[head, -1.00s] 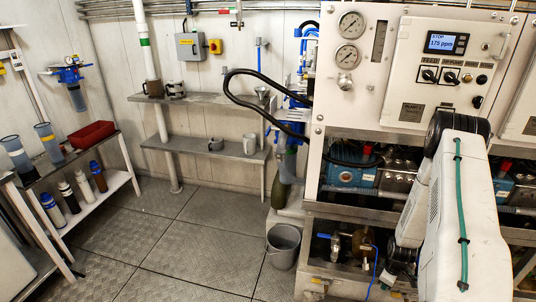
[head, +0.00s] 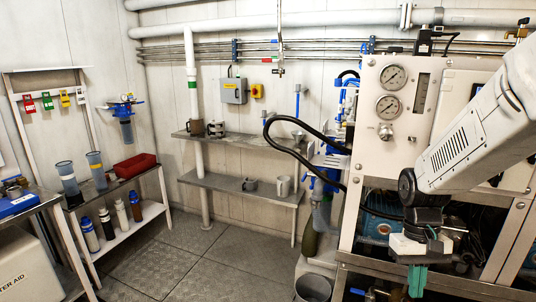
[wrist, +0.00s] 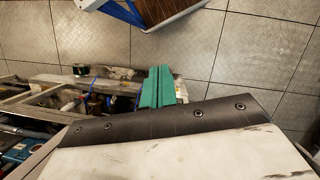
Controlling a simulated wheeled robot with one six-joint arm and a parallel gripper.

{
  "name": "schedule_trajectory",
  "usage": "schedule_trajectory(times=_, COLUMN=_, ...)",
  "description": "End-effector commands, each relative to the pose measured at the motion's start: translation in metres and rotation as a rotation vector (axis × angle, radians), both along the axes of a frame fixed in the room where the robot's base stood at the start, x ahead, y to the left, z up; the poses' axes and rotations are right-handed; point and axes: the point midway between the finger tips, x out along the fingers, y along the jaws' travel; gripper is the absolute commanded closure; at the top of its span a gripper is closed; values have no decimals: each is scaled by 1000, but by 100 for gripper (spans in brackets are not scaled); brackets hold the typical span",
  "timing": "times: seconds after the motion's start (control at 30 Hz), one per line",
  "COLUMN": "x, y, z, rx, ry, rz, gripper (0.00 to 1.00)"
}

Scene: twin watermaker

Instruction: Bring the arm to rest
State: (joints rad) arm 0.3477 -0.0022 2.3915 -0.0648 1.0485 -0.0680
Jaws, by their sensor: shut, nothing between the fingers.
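My arm (head: 475,135) reaches in from the upper right of the head view, in front of the watermaker panel. At its end my gripper (head: 416,285) points down, with green fingers closed together and nothing seen between them. It is in front of the machine's lower frame, to the right of the grey bucket. In the wrist view the green fingers (wrist: 157,88) lie side by side, above a dark riveted edge (wrist: 150,122). I cannot tell how far they are from the frame behind.
The watermaker panel (head: 374,125) with gauges is partly hidden by my arm. A grey bucket (head: 313,289) stands on the floor. Wall shelves (head: 240,143) hold mugs. At left, a rack (head: 150,212) holds bottles and a red bin (head: 135,163). Open floor (head: 190,245) lies between.

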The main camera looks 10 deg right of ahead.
Motion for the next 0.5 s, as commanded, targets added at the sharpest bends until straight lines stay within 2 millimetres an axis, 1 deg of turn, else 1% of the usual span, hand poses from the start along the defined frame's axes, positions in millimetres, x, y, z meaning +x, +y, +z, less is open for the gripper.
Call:
schedule_trajectory(times=0.03, x=-9, y=14, z=17, rx=-7, ry=-14, rz=-1, gripper=100)
schedule_trajectory(times=0.1, x=-23, y=31, z=35, rx=-10, ry=-26, rz=-4, gripper=100)
schedule_trajectory(times=0.2, x=-43, y=53, z=57, rx=-13, ry=-56, rz=6, gripper=100)
schedule_trajectory(times=0.4, x=-77, y=88, z=90, rx=-16, ry=-173, rz=84, gripper=100)
schedule_trajectory(times=0.5, x=-87, y=100, z=103, rx=-23, ry=-260, rz=131, gripper=100)
